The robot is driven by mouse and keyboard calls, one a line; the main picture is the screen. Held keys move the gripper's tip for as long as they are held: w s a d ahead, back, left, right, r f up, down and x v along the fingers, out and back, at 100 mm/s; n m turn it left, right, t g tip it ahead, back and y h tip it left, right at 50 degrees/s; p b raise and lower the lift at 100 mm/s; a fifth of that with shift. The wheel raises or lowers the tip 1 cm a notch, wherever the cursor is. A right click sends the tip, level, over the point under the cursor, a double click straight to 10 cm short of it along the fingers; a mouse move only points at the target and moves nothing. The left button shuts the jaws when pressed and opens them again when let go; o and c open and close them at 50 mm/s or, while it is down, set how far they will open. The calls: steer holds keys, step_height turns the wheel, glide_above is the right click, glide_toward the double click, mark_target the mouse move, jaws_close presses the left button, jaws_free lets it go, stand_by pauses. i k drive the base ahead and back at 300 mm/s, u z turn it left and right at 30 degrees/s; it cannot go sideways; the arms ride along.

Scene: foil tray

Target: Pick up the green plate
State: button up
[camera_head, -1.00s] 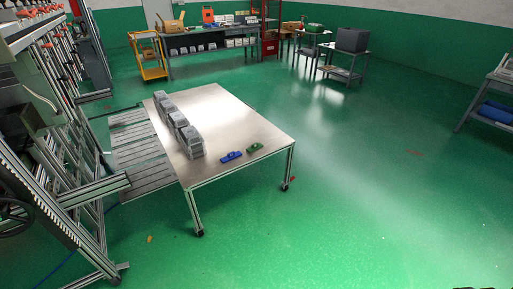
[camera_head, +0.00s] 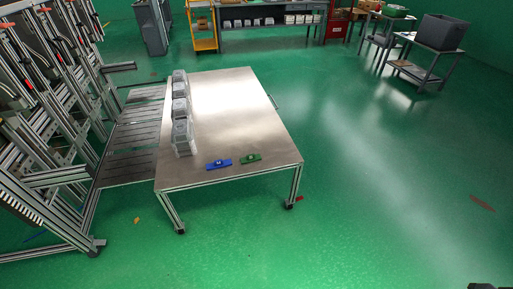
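The green plate (camera_head: 250,158) is a small flat piece near the front edge of the metal-topped table (camera_head: 235,115). A similar blue plate (camera_head: 218,164) lies just to its left, with a light mark on it. A sliver of something dark at the bottom right corner may be part of my arm, but I cannot tell. My gripper does not show clearly in this view.
Several stacks of grey foil trays (camera_head: 181,110) line the table's left side. A slatted conveyor (camera_head: 133,140) and machine frames (camera_head: 40,150) stand to the left. A grey bin (camera_head: 444,32) is on a cart at the back right.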

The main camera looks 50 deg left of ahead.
mark_target(250, 158)
steer(key=u, duration=0.35)
steer(key=i, duration=1.15)
steer(key=u, duration=1.75)
steer(key=i, duration=0.95)
steer(key=u, duration=1.55)
steer(key=i, duration=0.95)
steer(key=u, duration=0.3)
